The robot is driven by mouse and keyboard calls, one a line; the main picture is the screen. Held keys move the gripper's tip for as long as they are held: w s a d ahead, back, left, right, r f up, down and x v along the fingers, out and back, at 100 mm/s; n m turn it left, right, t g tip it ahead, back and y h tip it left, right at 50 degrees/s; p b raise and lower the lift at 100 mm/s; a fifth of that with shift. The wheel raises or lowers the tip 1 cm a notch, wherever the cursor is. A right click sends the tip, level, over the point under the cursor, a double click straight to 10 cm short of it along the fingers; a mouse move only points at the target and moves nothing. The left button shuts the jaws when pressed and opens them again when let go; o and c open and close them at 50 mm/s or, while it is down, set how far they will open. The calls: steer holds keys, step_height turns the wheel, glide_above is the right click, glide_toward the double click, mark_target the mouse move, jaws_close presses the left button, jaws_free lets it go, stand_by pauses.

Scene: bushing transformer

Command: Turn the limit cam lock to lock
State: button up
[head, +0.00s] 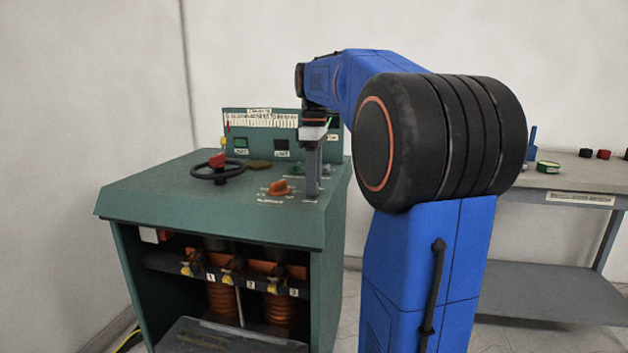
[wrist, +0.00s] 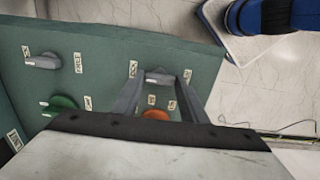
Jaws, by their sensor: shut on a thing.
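A small grey knob (wrist: 158,76) on the green cabinet top (wrist: 90,55) sits between the two fingertips of my gripper (wrist: 160,74) in the wrist view. I take it to be the limit cam lock; a small white label beside it is too blurred to read surely. My gripper is shut on this knob. In the head view my gripper (head: 313,190) points straight down at the cabinet top (head: 150,190), near its right side, and hides the knob.
An orange knob (head: 280,187) stands close beside my gripper, with a green knob (head: 298,169) behind it. Another grey knob (wrist: 42,62) is farther off in the wrist view. A black handwheel (head: 217,176) is on the left, and an upright panel (head: 250,120) rises at the back.

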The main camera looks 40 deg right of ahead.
steer(key=o, duration=1)
steer(key=shift+o, duration=0.2)
step_height(320, 180, up, 17)
steer(key=shift+r, duration=0.2)
